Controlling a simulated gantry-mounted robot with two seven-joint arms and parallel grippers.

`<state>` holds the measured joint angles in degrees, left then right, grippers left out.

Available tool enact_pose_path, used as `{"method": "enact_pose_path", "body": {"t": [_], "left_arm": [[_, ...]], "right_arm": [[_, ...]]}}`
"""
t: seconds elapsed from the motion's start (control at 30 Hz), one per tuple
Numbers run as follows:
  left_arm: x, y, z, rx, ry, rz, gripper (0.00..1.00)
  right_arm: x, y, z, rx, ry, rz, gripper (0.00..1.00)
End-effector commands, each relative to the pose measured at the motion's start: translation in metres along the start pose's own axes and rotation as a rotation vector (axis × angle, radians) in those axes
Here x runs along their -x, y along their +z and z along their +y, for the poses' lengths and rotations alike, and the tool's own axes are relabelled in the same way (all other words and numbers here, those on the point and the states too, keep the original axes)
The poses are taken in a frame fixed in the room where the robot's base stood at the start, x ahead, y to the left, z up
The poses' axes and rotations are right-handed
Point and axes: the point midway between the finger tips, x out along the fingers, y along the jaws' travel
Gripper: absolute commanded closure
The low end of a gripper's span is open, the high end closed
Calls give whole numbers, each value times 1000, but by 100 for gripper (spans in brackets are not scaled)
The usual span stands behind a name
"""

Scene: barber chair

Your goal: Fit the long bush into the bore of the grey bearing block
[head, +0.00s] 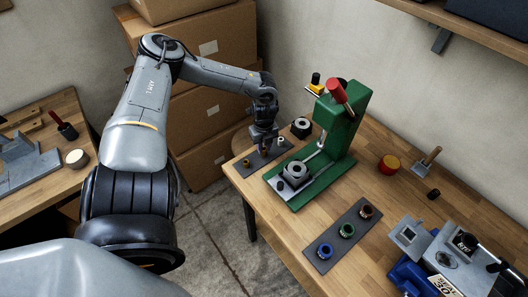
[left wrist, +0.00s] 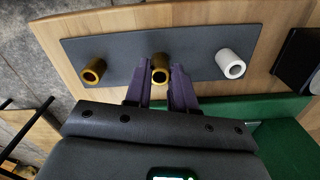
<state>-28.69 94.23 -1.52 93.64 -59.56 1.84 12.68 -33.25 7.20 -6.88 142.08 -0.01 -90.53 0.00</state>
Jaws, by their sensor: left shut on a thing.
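My left gripper (left wrist: 161,90) is shut on the middle brass-coloured bush (left wrist: 160,75), one of three short tubes at a dark mat (left wrist: 110,48). I cannot tell whether this bush still touches the mat. Another brass bush (left wrist: 93,72) stands to its left and a white bush (left wrist: 231,65) to its right. I cannot tell which one is the longest. In the head view my left gripper (head: 262,148) is over that mat, near the table's left corner. The grey bearing block (head: 295,173) sits on the base of the green press (head: 340,125), its bore facing up. My right gripper is out of view.
A black round part (head: 301,127) is behind the mat. Three coloured rings are on a front mat (head: 318,247).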

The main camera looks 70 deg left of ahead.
Motion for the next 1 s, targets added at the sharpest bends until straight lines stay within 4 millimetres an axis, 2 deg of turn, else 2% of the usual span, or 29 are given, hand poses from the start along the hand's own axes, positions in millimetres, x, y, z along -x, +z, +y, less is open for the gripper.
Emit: {"method": "enact_pose_path", "body": {"t": [0.3, 0.47, 0.8, 1.0], "left_arm": [[1, 0, 0, 0, 0, 0, 100], [10, 0, -1, 0, -2, 0, 100], [59, 0, -1, -1, -3, 0, 100], [85, 0, -1, 1, -2, -1, 100]], "right_arm": [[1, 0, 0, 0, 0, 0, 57], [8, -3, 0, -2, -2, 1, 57], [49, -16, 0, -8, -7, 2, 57], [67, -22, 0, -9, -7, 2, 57]]}}
